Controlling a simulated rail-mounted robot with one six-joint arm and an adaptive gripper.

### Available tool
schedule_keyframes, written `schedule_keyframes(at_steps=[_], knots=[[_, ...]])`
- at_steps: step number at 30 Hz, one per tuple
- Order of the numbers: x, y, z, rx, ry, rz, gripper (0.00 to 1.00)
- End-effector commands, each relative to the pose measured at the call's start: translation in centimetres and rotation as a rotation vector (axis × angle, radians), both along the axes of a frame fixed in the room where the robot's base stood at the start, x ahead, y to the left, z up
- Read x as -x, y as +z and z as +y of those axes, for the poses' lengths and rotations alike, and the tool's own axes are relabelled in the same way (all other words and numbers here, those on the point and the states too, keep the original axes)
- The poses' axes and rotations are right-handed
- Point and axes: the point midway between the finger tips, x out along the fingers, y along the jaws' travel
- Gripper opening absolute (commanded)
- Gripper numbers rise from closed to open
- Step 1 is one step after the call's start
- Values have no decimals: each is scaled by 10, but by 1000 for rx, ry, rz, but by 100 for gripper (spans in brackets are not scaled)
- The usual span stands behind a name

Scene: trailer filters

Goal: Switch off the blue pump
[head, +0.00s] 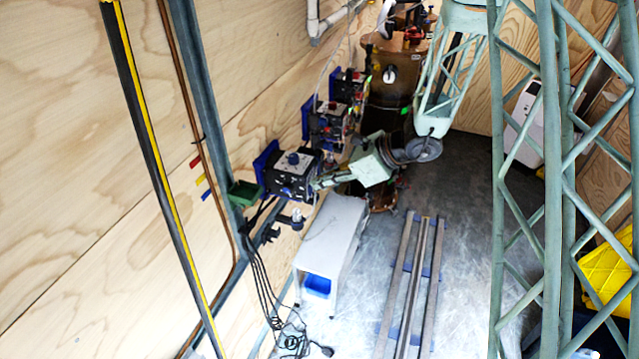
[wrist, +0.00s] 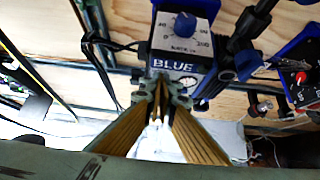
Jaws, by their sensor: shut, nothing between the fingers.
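The blue pump (head: 292,172) is a dark box with a blue backing, mounted on the wooden wall in the head view. In the wrist view the pump (wrist: 184,50) fills the top middle. It shows a grey dial plate with a blue knob (wrist: 185,25) and the white word BLUE. My gripper (head: 316,184) is shut and empty, right at the pump's front. In the wrist view my gripper's fingertips (wrist: 160,88) lie just below the word and cover part of the lower face. I cannot make out the power switch or its position, nor whether the fingertips touch the pump.
Similar pumps (head: 327,123) hang farther along the wall. A green bin (head: 244,193) sits left of the blue pump. Dark cables (head: 257,262) hang below it. A white bench (head: 333,228) stands beneath my gripper. Floor rails (head: 424,280) lie to the right.

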Motion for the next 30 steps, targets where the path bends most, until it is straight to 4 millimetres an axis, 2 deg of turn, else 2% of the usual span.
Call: schedule_keyframes(at_steps=[14,27,30], knots=[[1,0,-3,0,0,0,0],[16,4,-33,0,4,0,0],[18,15,-39,0,6,-3,0]])
